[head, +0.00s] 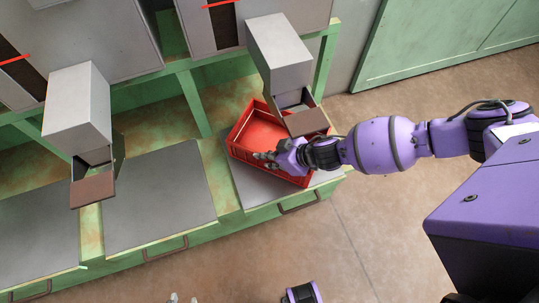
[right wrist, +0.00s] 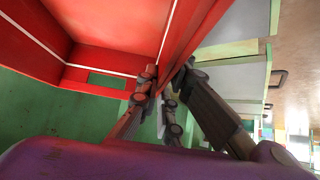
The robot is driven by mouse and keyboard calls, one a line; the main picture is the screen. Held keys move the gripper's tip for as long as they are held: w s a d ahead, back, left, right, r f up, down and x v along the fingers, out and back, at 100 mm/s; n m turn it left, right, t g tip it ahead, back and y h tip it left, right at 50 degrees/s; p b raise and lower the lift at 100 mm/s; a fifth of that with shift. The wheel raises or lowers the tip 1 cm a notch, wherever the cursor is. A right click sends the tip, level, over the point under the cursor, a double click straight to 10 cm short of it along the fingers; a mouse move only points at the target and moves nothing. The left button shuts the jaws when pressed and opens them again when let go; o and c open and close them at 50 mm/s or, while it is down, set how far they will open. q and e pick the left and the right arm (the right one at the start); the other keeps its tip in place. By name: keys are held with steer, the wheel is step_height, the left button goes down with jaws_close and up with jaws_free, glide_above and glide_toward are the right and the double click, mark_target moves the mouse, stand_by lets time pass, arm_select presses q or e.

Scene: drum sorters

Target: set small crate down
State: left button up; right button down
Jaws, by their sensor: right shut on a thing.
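The small red crate (head: 292,177) is at the right-hand grey panel (head: 244,187) of the green bench in the head view, turned askew to it. I cannot tell whether its base touches the panel. My right gripper (head: 268,158) is at the crate's near side, shut on its wall. In the right wrist view, the fingers (right wrist: 165,100) lie on either side of the red crate wall (right wrist: 190,30). The crate's inside looks empty where it shows. Only small tips of my left gripper (head: 183,299) seem to show at the bottom edge; their opening is unclear.
A grey chute box (head: 280,50) with a brown-fronted tray (head: 307,121) overhangs the crate's right part. Another chute (head: 76,105) stands left. The middle grey panel (head: 158,195) is bare. Bench handles (head: 166,250) stick out in front. The floor at right is clear.

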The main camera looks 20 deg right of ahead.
steer(key=c, duration=2.3)
jaws_free()
steer(key=shift+f, duration=0.15)
steer(key=o, duration=0.4)
steer(key=shift+d+r, duration=0.1)
steer(key=shift+r, duration=0.15)
steer(key=p+v, duration=0.1)
steer(key=v, duration=1.1)
steer(key=shift+f+p, duration=0.15)
steer(key=shift+p, duration=0.2)
steer(key=shift+s, duration=0.1)
